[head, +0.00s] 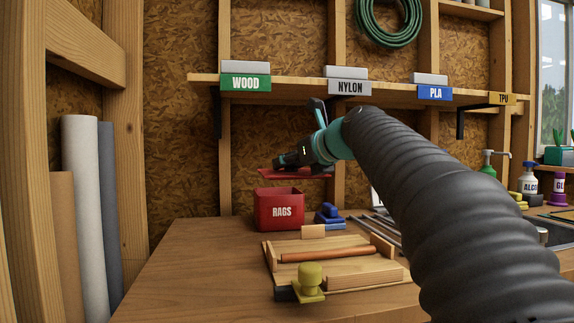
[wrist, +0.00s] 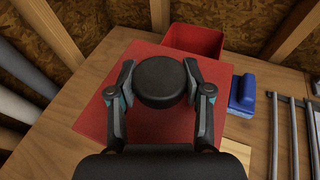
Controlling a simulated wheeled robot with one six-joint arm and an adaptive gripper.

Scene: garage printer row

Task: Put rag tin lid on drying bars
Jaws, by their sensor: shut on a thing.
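My gripper (head: 290,160) is shut on the black knob (wrist: 160,80) of the red rag tin lid (wrist: 221,110). The lid (head: 268,174) is held roughly level in the air above the red tin marked RAGS (head: 280,211). The tin (wrist: 196,39) shows its open top beyond the lid's far edge in the wrist view. The drying bars (wrist: 294,130) are slim grey metal rods at the right of the wrist view, clear of the lid. In the head view the bars (head: 381,232) are partly hidden by my arm.
A blue object (wrist: 243,92) sits between tin and bars. A wooden frame with a copper-coloured rod (head: 328,254) and a yellow knobbed piece (head: 311,280) lie nearer. A labelled shelf (head: 300,87) hangs above my gripper. Bare bench (head: 190,270) lies at left.

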